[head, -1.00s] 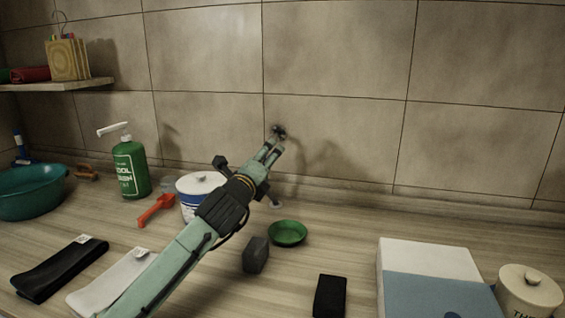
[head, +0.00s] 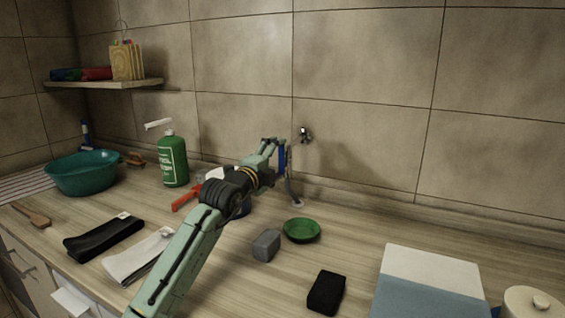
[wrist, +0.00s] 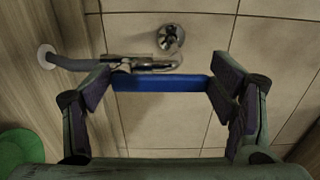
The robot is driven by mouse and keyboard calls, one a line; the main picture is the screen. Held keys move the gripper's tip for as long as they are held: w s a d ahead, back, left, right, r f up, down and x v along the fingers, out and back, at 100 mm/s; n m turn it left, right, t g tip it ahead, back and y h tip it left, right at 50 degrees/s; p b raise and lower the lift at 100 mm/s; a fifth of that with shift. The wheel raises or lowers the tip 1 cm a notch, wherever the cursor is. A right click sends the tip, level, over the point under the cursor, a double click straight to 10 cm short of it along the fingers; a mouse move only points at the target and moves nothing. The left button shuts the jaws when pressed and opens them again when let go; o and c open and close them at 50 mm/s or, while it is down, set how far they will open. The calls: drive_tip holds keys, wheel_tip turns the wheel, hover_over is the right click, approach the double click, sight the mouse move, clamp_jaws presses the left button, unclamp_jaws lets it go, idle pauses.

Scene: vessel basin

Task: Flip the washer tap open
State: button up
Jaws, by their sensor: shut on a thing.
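The washer tap (head: 304,134) is a chrome fitting on the tiled wall. Its round wall flange (wrist: 171,37) and metal body (wrist: 145,64) show in the wrist view. The tap's long blue lever (wrist: 160,83) lies across the wrist view; in the head view the lever (head: 282,159) hangs upright beside the fitting. My gripper (wrist: 161,86) is shut on the lever, with one finger at each end of it. In the head view my gripper (head: 277,145) is just left of the wall fitting. A grey hose (wrist: 75,64) runs from the tap to a round collar on the counter.
A green dish (head: 301,230), a grey block (head: 266,245) and a black block (head: 327,292) lie on the counter below. A green soap bottle (head: 173,160) and a teal basin (head: 82,174) stand left. A blue-and-white box (head: 430,285) is at front right.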

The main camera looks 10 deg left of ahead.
drive_tip(key=shift+r, duration=0.2)
drive_tip(key=o, duration=1.7)
drive_tip(key=shift+f, duration=0.15)
drive_tip(key=v, duration=1.2)
